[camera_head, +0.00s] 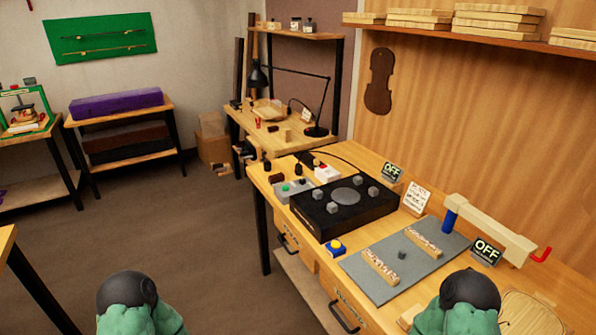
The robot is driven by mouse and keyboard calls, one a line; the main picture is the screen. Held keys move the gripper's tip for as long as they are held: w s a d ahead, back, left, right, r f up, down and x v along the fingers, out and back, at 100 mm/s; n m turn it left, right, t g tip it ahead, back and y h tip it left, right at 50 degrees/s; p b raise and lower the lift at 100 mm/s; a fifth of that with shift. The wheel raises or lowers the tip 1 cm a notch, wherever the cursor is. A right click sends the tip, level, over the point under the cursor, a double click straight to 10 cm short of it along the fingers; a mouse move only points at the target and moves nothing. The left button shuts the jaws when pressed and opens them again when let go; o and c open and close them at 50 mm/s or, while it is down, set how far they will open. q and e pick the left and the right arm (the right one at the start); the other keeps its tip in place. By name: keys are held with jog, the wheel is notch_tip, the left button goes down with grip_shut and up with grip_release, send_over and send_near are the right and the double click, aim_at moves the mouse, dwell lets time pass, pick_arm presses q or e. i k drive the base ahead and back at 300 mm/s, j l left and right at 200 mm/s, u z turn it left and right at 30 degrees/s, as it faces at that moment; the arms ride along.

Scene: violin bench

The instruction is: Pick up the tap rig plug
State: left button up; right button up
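A black tap rig box (345,208) with a round grey disc and several grey knobs sits on the wooden workbench (283,228). A black cable (350,160) arcs behind it near a white block (327,174) with red on top, perhaps a power socket. Small dark pieces, one upright (298,169), stand near this block. I cannot tell which of these, if any, is the plug. Only my green arm parts with black caps show at the bottom edge. Neither gripper is in view.
A grey box (295,189) with a green button stands left of the rig. Open floor (170,230) lies left.

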aim_at(298, 170)
jog(key=i+j+z, duration=0.1)
jog(key=i+j, duration=0.15)
jog(key=i+j+z, duration=0.15)
jog(key=j, duration=0.3)
jog(key=i+j+z, duration=0.1)
jog(key=i+j, duration=0.25)
